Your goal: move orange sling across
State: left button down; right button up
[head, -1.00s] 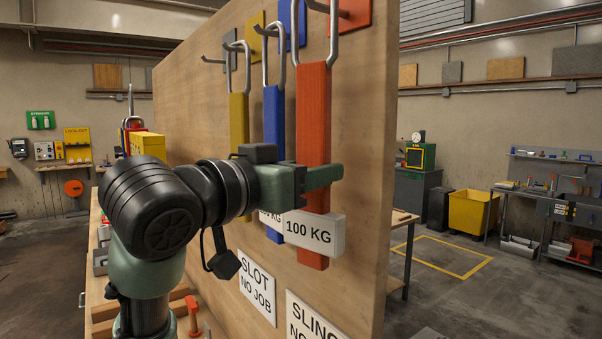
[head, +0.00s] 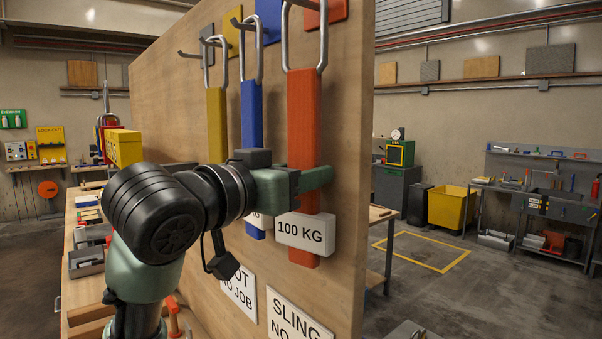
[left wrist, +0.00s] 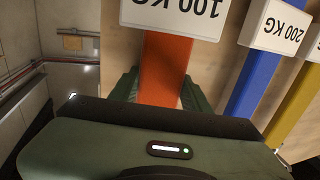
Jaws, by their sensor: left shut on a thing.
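The orange sling (head: 302,117) hangs upright by its metal loop in front of the wooden board, below a red-orange plate (head: 326,12). Its white tag reads 100 KG (head: 305,232). My left gripper (head: 317,178) is shut on the sling's strap just above the tag. In the left wrist view the orange strap (left wrist: 165,68) runs between the two green fingers (left wrist: 160,92). The blue sling (head: 251,115) and the yellow sling (head: 216,125) hang to the left, with the blue one's lower part partly hidden by my arm. My right gripper is not in view.
The wooden board (head: 352,150) stands close behind the slings. White signs (head: 298,318) are on its lower part. A workbench with trays (head: 86,262) is at the left. A yellow bin (head: 452,207) and open floor lie at the right.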

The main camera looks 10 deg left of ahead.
pick_arm(q)
jog(key=shift+r, duration=0.1)
jog(key=c, duration=0.6)
grip_release()
jog(key=shift+s, duration=0.1)
